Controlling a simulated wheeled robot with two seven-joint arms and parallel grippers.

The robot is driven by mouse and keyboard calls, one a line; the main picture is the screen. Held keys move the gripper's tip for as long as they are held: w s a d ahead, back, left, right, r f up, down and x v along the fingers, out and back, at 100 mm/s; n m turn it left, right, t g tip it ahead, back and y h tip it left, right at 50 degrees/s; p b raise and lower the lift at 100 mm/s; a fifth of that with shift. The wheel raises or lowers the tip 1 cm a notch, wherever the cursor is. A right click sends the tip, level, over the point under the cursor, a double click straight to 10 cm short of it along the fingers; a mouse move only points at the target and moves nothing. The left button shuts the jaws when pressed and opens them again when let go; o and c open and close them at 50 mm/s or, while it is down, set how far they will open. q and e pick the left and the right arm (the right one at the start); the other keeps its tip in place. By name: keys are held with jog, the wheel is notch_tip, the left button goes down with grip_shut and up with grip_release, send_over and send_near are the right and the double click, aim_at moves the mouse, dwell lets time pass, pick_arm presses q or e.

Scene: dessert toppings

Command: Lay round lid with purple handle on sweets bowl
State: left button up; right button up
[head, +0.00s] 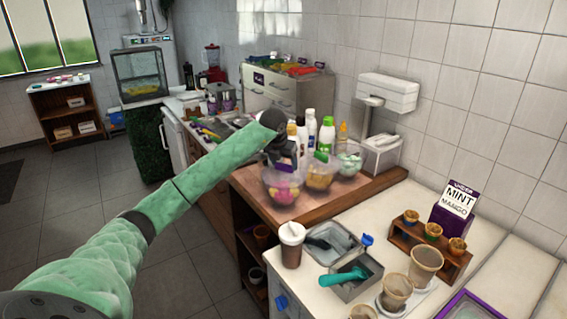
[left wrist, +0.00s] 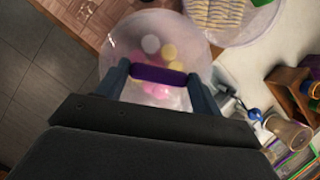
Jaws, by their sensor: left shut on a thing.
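My left gripper (head: 284,158) is above the front-left clear bowl on the wooden counter in the head view. In the left wrist view the gripper (left wrist: 160,82) is shut on the purple handle (left wrist: 158,74) of the clear round lid (left wrist: 120,50). Pink, yellow and white sweets show through the lid. The sweets bowl (head: 283,197) holds pink and yellow pieces in the head view. The lid is over the bowl; I cannot tell whether it touches the rim. My right gripper is in neither view.
A bowl of yellow pieces (head: 320,184) stands close to the right of the sweets bowl, with a third bowl (head: 349,167) beyond it. Several bottles (head: 326,135) stand behind. A lidded cup (head: 291,245) and metal tubs (head: 355,284) are on the white counter in front.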

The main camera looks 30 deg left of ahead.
pick_arm(q)
jog(key=shift+f, duration=0.25)
jog(key=o, duration=1.1)
jog(key=shift+c, duration=0.2)
jog(key=o, duration=0.3)
jog(key=shift+w, duration=0.1)
jog(key=shift+r, duration=0.15)
jog(key=shift+r+p, duration=0.95)
jog(key=shift+r, duration=2.5)
